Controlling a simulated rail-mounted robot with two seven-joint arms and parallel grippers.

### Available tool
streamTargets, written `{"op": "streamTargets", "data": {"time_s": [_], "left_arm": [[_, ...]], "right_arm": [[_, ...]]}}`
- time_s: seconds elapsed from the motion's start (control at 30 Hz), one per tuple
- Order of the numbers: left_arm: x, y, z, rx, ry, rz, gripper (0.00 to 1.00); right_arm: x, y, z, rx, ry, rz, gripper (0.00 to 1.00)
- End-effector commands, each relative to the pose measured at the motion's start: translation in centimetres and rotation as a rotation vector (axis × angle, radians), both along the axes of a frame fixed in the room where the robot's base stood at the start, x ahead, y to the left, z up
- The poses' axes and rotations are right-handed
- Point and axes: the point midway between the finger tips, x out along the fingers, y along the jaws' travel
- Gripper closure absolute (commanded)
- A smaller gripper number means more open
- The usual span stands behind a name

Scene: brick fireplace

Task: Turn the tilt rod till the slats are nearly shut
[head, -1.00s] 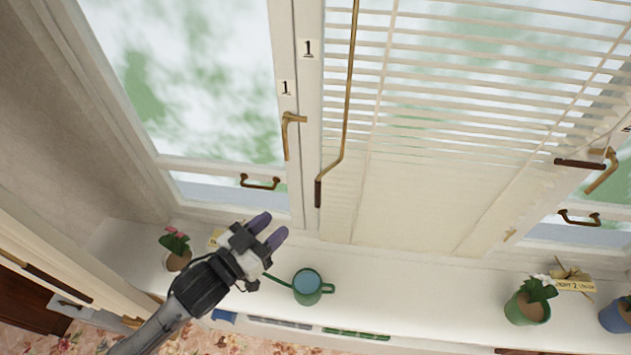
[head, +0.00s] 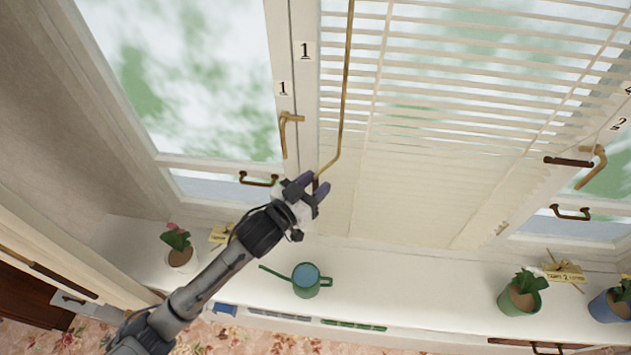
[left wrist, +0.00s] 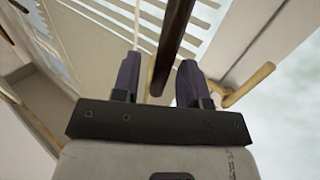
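The tilt rod (head: 346,90) is a thin brass rod with a bent lower end and a dark brown grip. It hangs at the left side of the white slatted blind (head: 450,75). Gaps with green and white outdoors show between the upper slats; the lower part looks closed. My left gripper (head: 318,186) is at the rod's lower end and partly hides the grip. In the left wrist view the brown grip (left wrist: 168,45) runs between the two purple fingers (left wrist: 158,82), which are open with space around it. My right gripper is not in view.
A brass window handle (head: 287,132) and a pull (head: 258,180) are close to my left gripper. Below, the white sill (head: 400,280) holds a green watering can (head: 306,281) and potted plants (head: 178,250).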

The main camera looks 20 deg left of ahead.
Motion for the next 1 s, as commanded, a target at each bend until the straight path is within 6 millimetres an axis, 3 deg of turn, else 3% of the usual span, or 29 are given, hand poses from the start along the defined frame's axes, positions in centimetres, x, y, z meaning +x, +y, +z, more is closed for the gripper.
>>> {"op": "streamTargets", "data": {"time_s": [0.37,0.77,1.0], "left_arm": [[0.30,-0.12,-0.01,0.000,0.000,0.000,0.60],[0.28,-0.12,-0.01,0.000,0.000,0.000,0.98],[0.28,-0.12,-0.01,0.000,0.000,0.000,1.00]], "right_arm": [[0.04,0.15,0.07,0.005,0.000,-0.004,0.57],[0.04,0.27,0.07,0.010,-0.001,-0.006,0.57],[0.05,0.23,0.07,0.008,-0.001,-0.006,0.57]]}}
